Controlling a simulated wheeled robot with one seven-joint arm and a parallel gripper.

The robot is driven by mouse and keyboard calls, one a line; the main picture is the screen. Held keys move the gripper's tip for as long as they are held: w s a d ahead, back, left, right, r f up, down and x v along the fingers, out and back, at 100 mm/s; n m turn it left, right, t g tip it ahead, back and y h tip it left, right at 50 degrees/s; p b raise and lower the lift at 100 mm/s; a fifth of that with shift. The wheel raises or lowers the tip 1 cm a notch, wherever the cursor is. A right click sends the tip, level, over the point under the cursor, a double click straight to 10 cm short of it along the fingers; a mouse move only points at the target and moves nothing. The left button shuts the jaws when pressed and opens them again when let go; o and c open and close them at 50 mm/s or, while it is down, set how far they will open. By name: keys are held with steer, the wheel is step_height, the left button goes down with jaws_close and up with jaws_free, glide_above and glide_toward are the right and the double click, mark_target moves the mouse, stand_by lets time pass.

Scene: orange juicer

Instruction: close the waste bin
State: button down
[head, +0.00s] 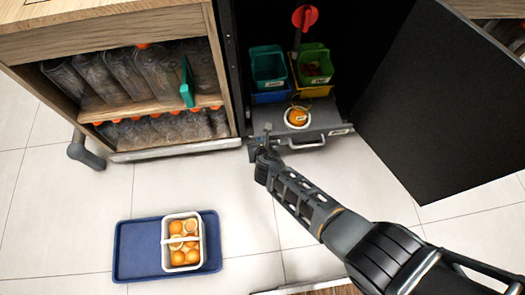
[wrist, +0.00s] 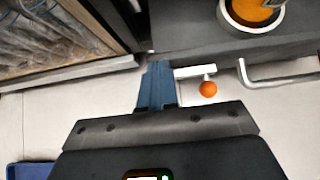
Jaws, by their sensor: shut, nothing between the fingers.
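The pulled-out grey drawer (head: 325,131) at the foot of the dark cabinet looks like the waste bin; it has a round white-rimmed opening (head: 297,117) with orange inside. Its front handle (head: 307,145) is a pale bar, also seen in the wrist view (wrist: 282,82). My gripper (head: 264,140) is shut and empty, at the drawer's front left corner, left of the handle. In the wrist view the blue fingers (wrist: 156,86) point at the drawer's dark front edge; I cannot tell whether they touch it. The drawer's far end is inside the cabinet.
A black door (head: 440,95) stands wide open at the right. A wooden shelf of bottles (head: 135,75) stands close on the left. Green, blue and yellow bins (head: 268,65) sit behind the opening. A blue tray (head: 138,250) with a white basket of oranges lies on the clear tiled floor.

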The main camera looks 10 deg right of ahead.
steer(key=w+b, duration=0.4)
steer(key=w, duration=0.6)
steer(key=shift+w, duration=0.4)
